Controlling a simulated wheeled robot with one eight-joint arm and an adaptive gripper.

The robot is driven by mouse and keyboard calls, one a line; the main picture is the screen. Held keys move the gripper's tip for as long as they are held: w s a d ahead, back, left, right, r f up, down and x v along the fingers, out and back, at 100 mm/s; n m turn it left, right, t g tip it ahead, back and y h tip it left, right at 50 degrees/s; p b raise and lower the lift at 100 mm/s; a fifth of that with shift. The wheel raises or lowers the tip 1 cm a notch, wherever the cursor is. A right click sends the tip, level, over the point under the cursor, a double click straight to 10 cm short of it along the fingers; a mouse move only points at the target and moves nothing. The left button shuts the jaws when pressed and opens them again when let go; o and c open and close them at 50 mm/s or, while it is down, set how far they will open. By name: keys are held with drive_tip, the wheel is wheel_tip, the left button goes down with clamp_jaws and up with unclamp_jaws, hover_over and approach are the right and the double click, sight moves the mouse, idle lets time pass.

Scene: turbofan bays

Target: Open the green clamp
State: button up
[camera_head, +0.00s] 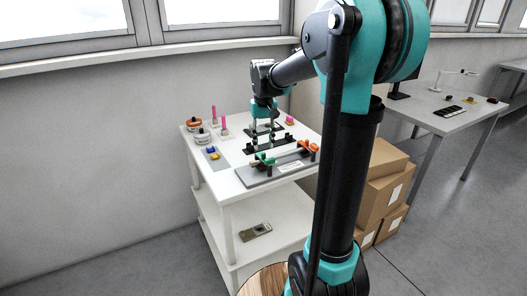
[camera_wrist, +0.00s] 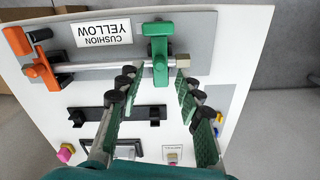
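The green clamp (camera_wrist: 159,47) sits on a grey board in the wrist view, at the end of a silver rod, with a flat bar across its top. It also shows in the head view (camera_head: 265,159) at the front of the white table. My gripper (camera_wrist: 157,82) is open, its green-padded fingers spread on either side of the clamp's lower end in the picture. Nothing is between the pads. I cannot tell whether the fingertips touch the clamp. In the head view my gripper (camera_head: 262,128) points down over the table behind the clamp.
An orange clamp (camera_wrist: 34,58) stands at the rod's other end, beside a "CUSHION YELLOW" label (camera_wrist: 100,33). A black bracket (camera_wrist: 85,117) lies near the board. Pink pegs (camera_head: 214,115) and round parts (camera_head: 202,136) stand at the table's left. Cardboard boxes (camera_head: 382,190) stand right of the table.

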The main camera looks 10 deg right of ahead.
sight(263, 153)
drive_tip(key=shift+f, duration=2)
drive_tip(key=shift+c, duration=0.3)
clamp_jaws()
